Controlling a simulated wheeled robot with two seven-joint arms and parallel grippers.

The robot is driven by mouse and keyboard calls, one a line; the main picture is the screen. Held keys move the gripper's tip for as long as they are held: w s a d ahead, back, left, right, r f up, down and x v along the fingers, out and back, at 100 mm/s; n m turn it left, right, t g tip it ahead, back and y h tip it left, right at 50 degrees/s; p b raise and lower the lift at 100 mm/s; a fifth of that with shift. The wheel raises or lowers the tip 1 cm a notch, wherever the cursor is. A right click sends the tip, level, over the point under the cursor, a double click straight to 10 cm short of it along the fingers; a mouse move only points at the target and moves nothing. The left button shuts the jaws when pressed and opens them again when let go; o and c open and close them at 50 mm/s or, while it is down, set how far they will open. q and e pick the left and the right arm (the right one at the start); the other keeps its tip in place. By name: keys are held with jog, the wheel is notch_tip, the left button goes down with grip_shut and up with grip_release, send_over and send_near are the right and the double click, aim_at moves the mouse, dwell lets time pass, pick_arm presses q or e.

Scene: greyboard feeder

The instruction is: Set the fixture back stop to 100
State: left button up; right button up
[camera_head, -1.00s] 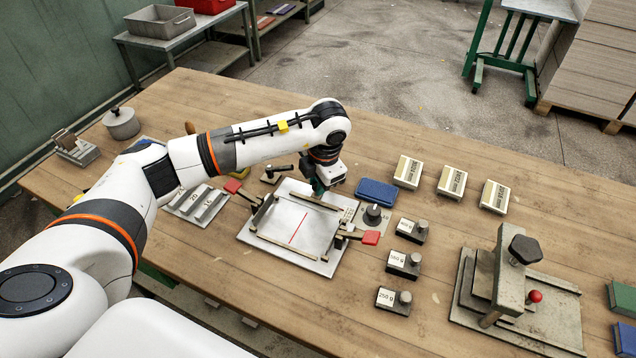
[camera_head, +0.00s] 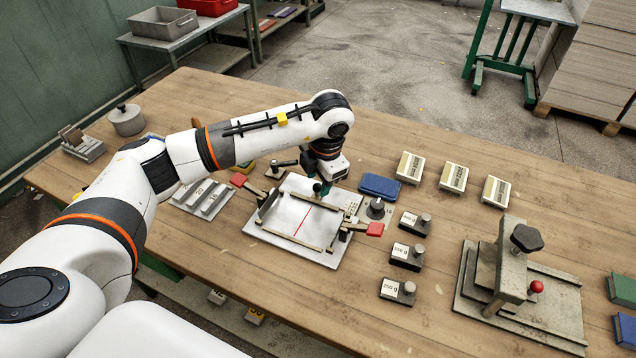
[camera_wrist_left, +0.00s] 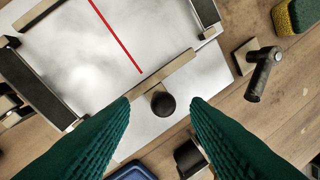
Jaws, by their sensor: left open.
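The fixture (camera_head: 285,222) is a pale plate with metal side bars and a red line, in the middle of the bench. In the left wrist view its back stop (camera_wrist_left: 180,70) is a bar across the plate with a round black knob (camera_wrist_left: 163,103). My left gripper (camera_head: 321,188) is over the far edge of the fixture, pointing down. Its green fingers (camera_wrist_left: 160,103) are open, one on each side of the knob in that view, with visible gaps. Whether they reach down to knob height I cannot tell. The stop's reading is not legible. My right gripper is not in view.
Red-handled clamps (camera_head: 375,229) stand at the fixture's sides. A black dial (camera_head: 376,208) and blue pad (camera_head: 380,187) are to its right, then several labelled weights (camera_head: 405,255). A press (camera_head: 510,275) stands farther right. A small black-handled lever (camera_wrist_left: 258,75) is beside the plate.

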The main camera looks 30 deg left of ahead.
aim_at(324, 204)
pick_arm(q)
jog(key=v, duration=1)
jog(key=shift+b, duration=0.4)
